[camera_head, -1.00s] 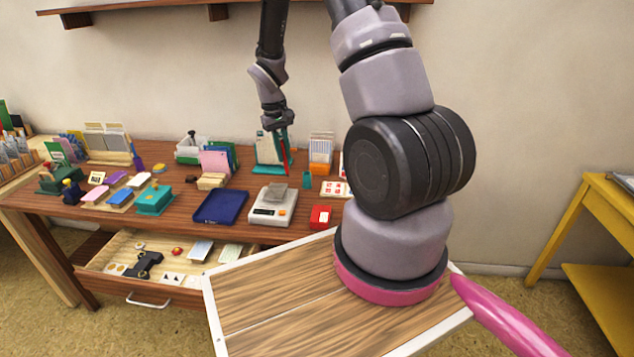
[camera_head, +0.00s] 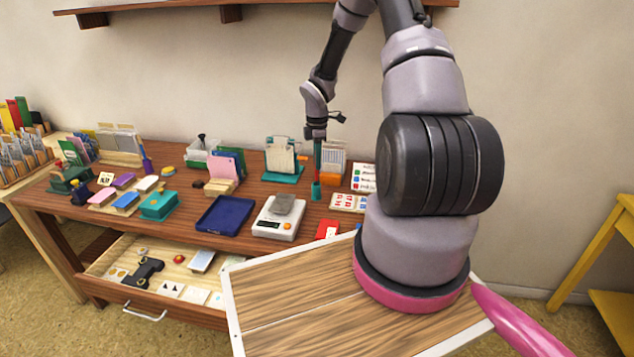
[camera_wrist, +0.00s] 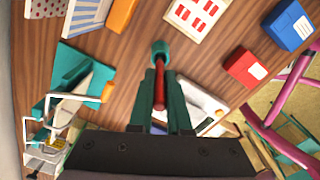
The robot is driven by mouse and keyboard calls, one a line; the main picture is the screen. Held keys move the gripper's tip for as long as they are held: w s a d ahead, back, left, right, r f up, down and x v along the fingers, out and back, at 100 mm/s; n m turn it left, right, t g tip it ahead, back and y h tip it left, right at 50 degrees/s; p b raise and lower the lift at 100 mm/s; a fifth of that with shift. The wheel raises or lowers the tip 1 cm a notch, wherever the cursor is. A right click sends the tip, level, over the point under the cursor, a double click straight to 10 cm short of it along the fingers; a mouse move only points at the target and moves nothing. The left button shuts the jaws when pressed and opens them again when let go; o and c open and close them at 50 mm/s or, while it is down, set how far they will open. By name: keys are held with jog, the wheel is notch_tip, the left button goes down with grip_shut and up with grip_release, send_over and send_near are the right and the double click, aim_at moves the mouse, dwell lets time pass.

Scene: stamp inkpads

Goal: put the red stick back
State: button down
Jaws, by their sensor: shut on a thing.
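The red stick (camera_wrist: 159,90) is held between the two dark green fingers of my gripper (camera_wrist: 160,82) in the wrist view. In the head view my gripper (camera_head: 316,138) is above the table, and the stick (camera_head: 317,158) hangs about upright below it. A small teal cup (camera_head: 316,190) stands on the table directly under the stick; it also shows at the stick's far end in the wrist view (camera_wrist: 160,47). The stick's lower end lines up with the cup; I cannot tell whether it is inside the cup or just above it.
A white scale (camera_head: 279,228) with a grey block stands front left of the cup, and a blue tray (camera_head: 223,214) further left. A teal card stand (camera_head: 284,176) is behind left. A stamp card (camera_head: 347,202) and red box (camera_head: 327,229) lie to the right. The drawer (camera_head: 150,285) is open.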

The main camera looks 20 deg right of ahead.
aim_at(317, 180)
jog(key=shift+f, duration=2.85)
jog(key=shift+f, duration=0.15)
jog(key=c, duration=0.9)
grip_release()
jog(key=shift+o, duration=0.2)
